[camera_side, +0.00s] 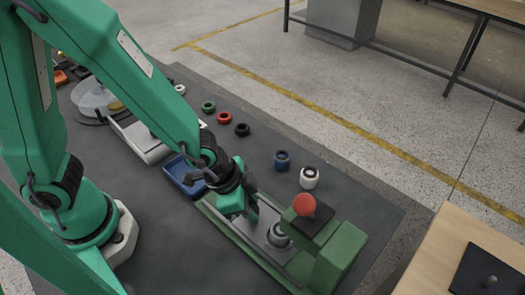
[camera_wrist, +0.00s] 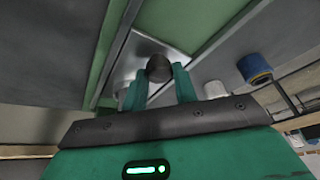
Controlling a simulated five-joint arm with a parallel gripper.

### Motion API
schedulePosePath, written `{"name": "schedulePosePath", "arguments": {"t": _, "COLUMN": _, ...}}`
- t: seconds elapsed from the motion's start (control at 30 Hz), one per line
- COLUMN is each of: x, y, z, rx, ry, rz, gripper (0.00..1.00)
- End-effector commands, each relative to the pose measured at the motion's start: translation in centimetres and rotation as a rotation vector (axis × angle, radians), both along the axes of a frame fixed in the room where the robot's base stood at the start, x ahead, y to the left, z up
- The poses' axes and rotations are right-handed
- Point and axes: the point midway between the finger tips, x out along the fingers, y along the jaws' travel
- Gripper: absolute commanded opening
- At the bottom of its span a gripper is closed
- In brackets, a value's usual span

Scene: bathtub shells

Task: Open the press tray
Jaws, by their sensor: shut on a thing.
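The green press (camera_side: 338,258) stands at the front right of the dark mat in the side view, with a red round button on a black block. Its grey metal press tray (camera_side: 265,217) lies between green rails and also shows in the wrist view (camera_wrist: 145,47). A round metal fitting (camera_side: 278,235) is at the press end of the tray. The knob's base is hidden.
A blue cylinder (camera_side: 282,160) and a white cylinder (camera_side: 309,178) stand behind the press. Black (camera_side: 242,129), red (camera_side: 224,118) and green (camera_side: 208,106) rings lie farther back. A blue bin (camera_side: 180,177) sits left of the press. A wooden table (camera_side: 430,265) is at right.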

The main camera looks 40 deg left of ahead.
Motion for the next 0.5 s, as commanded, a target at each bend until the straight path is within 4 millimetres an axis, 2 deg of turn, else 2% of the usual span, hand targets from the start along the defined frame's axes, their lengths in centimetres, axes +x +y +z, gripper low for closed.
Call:
{"name": "schedulePosePath", "arguments": {"t": 0.07, "x": 0.19, "y": -0.12, "z": 0.1, "rx": -0.003, "ry": -0.005, "rz": 0.0, "gripper": 0.0}}
{"name": "schedulePosePath", "arguments": {"t": 0.1, "x": 0.18, "y": -0.13, "z": 0.1, "rx": -0.003, "ry": -0.005, "rz": 0.0, "gripper": 0.36}}
{"name": "schedulePosePath", "arguments": {"t": 0.17, "x": 0.16, "y": -0.12, "z": 0.09, "rx": -0.003, "ry": -0.005, "rz": 0.0, "gripper": 0.48}}
{"name": "schedulePosePath", "arguments": {"t": 0.5, "x": 0.07, "y": -0.09, "z": 0.08, "rx": -0.002, "ry": -0.002, "rz": 0.0, "gripper": 0.5}}
